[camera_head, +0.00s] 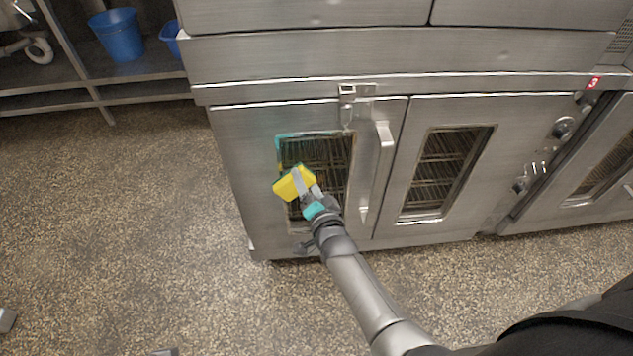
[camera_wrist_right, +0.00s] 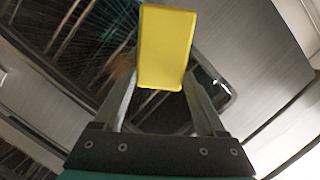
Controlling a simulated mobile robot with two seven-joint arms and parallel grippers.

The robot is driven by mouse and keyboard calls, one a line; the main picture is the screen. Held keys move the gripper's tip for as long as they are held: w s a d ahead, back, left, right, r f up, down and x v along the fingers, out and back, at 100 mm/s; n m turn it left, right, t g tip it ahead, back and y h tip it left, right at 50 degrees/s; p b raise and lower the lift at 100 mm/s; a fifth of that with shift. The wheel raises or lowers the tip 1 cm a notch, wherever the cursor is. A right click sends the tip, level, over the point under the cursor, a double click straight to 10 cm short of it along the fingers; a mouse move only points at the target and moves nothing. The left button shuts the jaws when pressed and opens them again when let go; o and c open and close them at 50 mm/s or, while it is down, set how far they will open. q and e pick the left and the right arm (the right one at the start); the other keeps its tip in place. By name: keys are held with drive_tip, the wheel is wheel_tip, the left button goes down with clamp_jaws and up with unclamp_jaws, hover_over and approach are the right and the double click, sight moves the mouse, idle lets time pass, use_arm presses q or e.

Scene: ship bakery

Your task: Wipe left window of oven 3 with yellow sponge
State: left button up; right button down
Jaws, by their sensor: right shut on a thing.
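The yellow sponge (camera_head: 287,187) is held in front of the left window (camera_head: 332,152) of the oven marked 3. I cannot tell whether it touches the glass. My right gripper (camera_head: 303,183) is shut on the sponge, with one finger on each side of it in the right wrist view, where the sponge (camera_wrist_right: 165,45) fills the top middle. My left gripper is not in view.
A vertical door handle (camera_head: 382,165) stands out right of the left window, with a latch (camera_head: 348,90) above. The right window (camera_head: 440,175) and control knobs (camera_head: 562,128) are further right. A blue bucket (camera_head: 117,35) is on a shelf at upper left.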

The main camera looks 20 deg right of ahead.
drive_tip(key=shift+w+a+r+p, duration=0.15)
drive_tip(key=shift+r+p, duration=0.65)
drive_tip(key=shift+r, duration=0.05)
drive_tip(key=shift+s+d, duration=0.25)
drive_tip(key=shift+d, duration=0.75)
drive_tip(key=shift+s+d, duration=0.3)
drive_tip(key=shift+d, duration=0.7)
drive_tip(key=shift+s+d, duration=0.25)
drive_tip(key=shift+d, duration=0.75)
drive_tip(key=shift+s+d+f+p, duration=0.1)
drive_tip(key=shift+s+d, duration=0.15)
drive_tip(key=shift+d, duration=0.5)
drive_tip(key=shift+s+d+p, duration=0.1)
drive_tip(key=shift+s+d, duration=0.2)
drive_tip(key=shift+d, duration=0.4)
drive_tip(key=shift+s+d+f+p, duration=0.1)
drive_tip(key=shift+s+d, duration=0.15)
drive_tip(key=shift+d, duration=0.5)
drive_tip(key=shift+s, duration=0.1)
drive_tip(key=s+a+p, duration=0.2)
drive_tip(key=s+p, duration=0.1)
drive_tip(key=s, duration=0.2)
drive_tip(key=shift+s, duration=0.35)
drive_tip(key=shift+r, duration=0.1)
